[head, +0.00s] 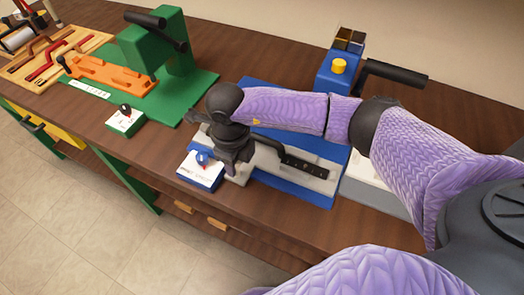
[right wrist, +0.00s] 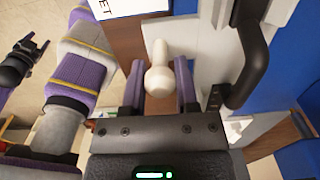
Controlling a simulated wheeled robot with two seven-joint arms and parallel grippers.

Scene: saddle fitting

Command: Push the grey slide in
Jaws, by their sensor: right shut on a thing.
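The grey slide (head: 318,184) lies on the blue base (head: 330,200) of the right-hand station, with a long black handle (head: 305,167) along it. In the right wrist view, pale grey plate (right wrist: 216,50) shows beside the handle (right wrist: 252,60). My right gripper (head: 236,158) is at the left end of the slide. In the right wrist view its fingers (right wrist: 159,82) stand either side of a cream knob (right wrist: 158,72) and are shut on it. The arm and gripper hide the knob in the head view. My left gripper (right wrist: 20,62) shows at the wrist view's left edge, away from the slide.
A white box with a blue knob (head: 201,170) stands close left of my right gripper. A blue block with a yellow button (head: 339,66) and a black lever (head: 395,75) stand behind. A green station (head: 165,60) with an orange part is at left.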

